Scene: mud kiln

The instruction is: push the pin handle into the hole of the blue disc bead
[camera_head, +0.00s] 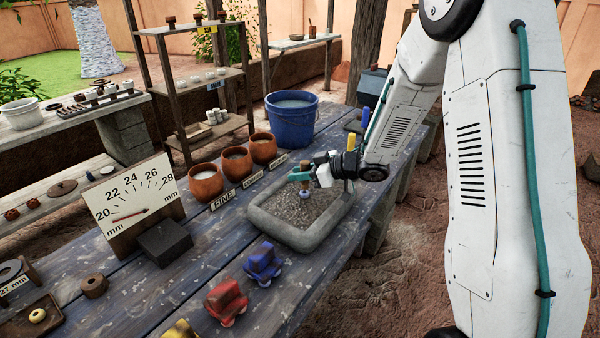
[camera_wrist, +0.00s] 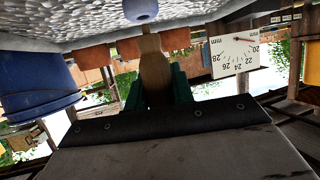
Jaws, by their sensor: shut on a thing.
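My gripper (camera_head: 302,177) is shut on the wooden pin handle (camera_head: 305,170), above the gravel-filled tray (camera_head: 258,222). In the wrist view, which is upside down, the brown handle (camera_wrist: 153,65) stands between the green fingers of my gripper (camera_wrist: 158,85). The pale blue disc bead (camera_head: 305,194) is right below the handle's lower end, and it also shows at the top edge of the wrist view (camera_wrist: 141,10). The bead and handle end look in line and touching. Whether the pin is inside the hole is hidden.
A blue bucket (camera_head: 291,122) and several clay pots (camera_head: 206,184) stand behind the tray. A dial gauge board (camera_head: 130,205) is to the left. Blue (camera_head: 263,263) and red (camera_head: 226,302) blocky objects lie in front of the tray on the plank table.

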